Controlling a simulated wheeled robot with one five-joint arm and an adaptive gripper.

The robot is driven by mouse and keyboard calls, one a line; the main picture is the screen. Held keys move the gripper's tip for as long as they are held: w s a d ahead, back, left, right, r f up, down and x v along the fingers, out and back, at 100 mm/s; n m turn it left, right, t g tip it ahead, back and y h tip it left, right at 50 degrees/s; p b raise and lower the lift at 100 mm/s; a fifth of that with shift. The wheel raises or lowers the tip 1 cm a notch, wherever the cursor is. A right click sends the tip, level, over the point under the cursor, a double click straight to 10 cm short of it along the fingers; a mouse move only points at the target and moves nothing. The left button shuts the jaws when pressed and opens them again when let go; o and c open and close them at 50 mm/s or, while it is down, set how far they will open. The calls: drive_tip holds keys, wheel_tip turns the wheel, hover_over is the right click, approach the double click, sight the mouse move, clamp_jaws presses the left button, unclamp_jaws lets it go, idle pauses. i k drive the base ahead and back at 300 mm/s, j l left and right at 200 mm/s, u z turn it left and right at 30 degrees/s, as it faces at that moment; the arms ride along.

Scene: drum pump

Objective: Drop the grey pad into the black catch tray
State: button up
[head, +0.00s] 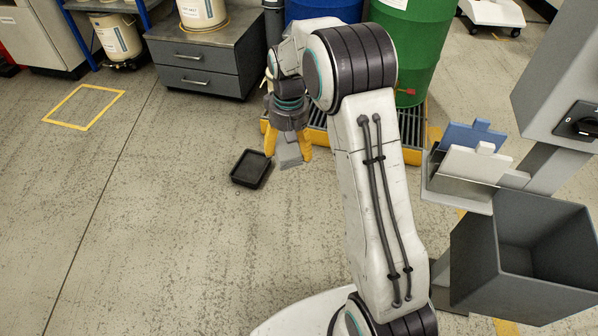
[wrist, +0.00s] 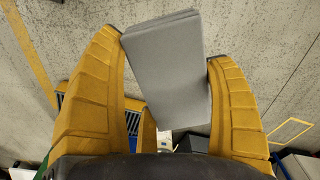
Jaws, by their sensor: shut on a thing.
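My gripper (head: 289,155) points down with its yellow fingers shut on the grey pad (head: 289,153). In the wrist view the grey pad (wrist: 165,68) stands between the two fingers and juts out past their tips. The black catch tray (head: 251,169) lies on the floor, just left of the pad in the head view. The pad hangs apart from it, and the tray looks empty. I cannot make out the tray in the wrist view.
A green drum (head: 412,50) stands on a yellow-edged spill pallet (head: 412,148) behind my arm. A grey drawer cabinet (head: 205,70) is at the back left. A grey bin (head: 505,250) and a holder with blue (head: 472,135) and white pads (head: 476,164) are right. Floor left is clear.

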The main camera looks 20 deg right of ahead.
sight(253, 167)
drive_tip(key=i+j+u, duration=0.15)
drive_tip(key=i+u, duration=0.15)
drive_tip(key=u, duration=0.15)
drive_tip(key=i+j+u, duration=0.1)
drive_tip(key=i+u, duration=0.3)
drive_tip(key=i+l+u, duration=0.25)
drive_tip(key=u, duration=0.25)
drive_tip(key=i+l+u, duration=0.25)
drive_tip(key=l+u, duration=0.2)
drive_tip(key=i+l+u, duration=0.15)
drive_tip(key=l+u, duration=0.2)
drive_tip(key=u, duration=0.15)
drive_tip(key=l+u, duration=0.3)
drive_tip(key=k+l+u, duration=0.1)
drive_tip(key=l+u, duration=0.15)
